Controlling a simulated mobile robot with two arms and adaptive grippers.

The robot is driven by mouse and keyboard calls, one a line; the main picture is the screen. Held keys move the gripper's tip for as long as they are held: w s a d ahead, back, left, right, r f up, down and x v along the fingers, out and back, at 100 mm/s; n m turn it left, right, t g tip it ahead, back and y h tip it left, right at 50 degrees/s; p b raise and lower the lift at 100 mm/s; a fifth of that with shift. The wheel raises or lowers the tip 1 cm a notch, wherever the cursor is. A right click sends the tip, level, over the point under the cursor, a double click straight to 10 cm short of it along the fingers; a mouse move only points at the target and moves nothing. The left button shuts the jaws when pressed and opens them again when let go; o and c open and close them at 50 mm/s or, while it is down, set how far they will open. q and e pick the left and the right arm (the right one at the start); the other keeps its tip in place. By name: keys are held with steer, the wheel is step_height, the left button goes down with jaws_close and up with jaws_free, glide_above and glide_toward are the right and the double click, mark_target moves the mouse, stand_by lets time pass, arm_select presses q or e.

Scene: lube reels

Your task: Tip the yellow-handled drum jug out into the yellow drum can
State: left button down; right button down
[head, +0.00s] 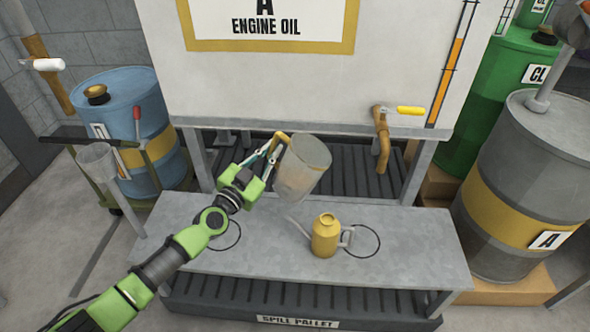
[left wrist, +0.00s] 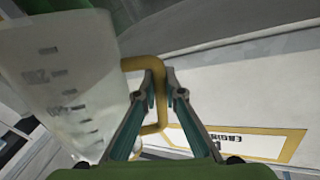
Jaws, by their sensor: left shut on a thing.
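The jug (head: 303,168) is a translucent, tapered vessel with a yellow handle (head: 281,142). It hangs tilted above the grey bench, up and left of the can. My left gripper (head: 274,152) is shut on the yellow handle. In the left wrist view the jug (left wrist: 55,80) fills the left side with its printed scale showing, and the fingers (left wrist: 162,90) close around the handle. The yellow drum can (head: 325,236) stands upright on the bench, its spout pointing left and its grey handle right. Any contents of the jug cannot be made out clearly. My right gripper is not in view.
The bench (head: 420,250) has two drawn circles and is otherwise clear. Behind it stands the engine oil tank (head: 300,75) with a yellow-levered tap (head: 383,135). A blue drum (head: 135,110) is at left; green (head: 490,90) and grey (head: 520,150) drums are at right.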

arm_select(q)
steer(key=shift+r, duration=0.15)
steer(key=shift+w+a+r+m, duration=0.1)
steer(key=shift+a+r+m, duration=0.05)
steer(key=shift+r+m, duration=0.35)
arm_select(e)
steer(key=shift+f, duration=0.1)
arm_select(q)
steer(key=shift+r+m, duration=0.1)
steer(key=shift+m, duration=0.2)
steer(key=shift+a+r+m, duration=0.1)
steer(key=shift+r+m, duration=0.3)
steer(key=shift+m, duration=0.2)
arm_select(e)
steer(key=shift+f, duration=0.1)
arm_select(q)
steer(key=shift+w, duration=0.1)
